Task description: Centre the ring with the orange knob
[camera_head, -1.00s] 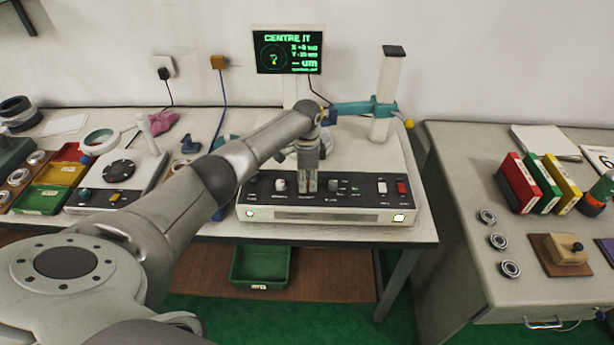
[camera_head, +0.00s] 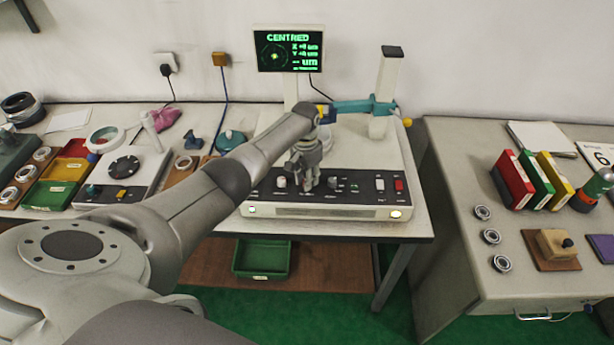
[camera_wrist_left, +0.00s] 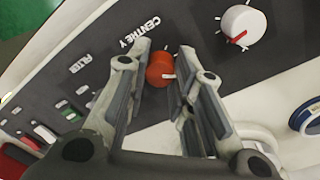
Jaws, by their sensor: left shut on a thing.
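The orange knob (camera_wrist_left: 161,69) shows in the left wrist view between my left gripper's fingertips (camera_wrist_left: 165,52), beside the panel label "CENTRE Y". My left gripper (camera_head: 307,182) is shut on this knob at the front panel of the measuring instrument (camera_head: 345,203). The knob is hidden by the fingers in the head view. The instrument's screen (camera_head: 290,49) reads "CENTRED" with X and Y apparently at +0 um. The ring on the instrument is mostly hidden behind my arm, so I cannot make out its position.
A white knob (camera_wrist_left: 243,24) with a red mark sits beside the orange one. A teal arm (camera_head: 352,107) and upright post (camera_head: 386,85) stand behind. Small bearings (camera_head: 491,236) lie on the right table. A green bin (camera_head: 261,259) is below the bench.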

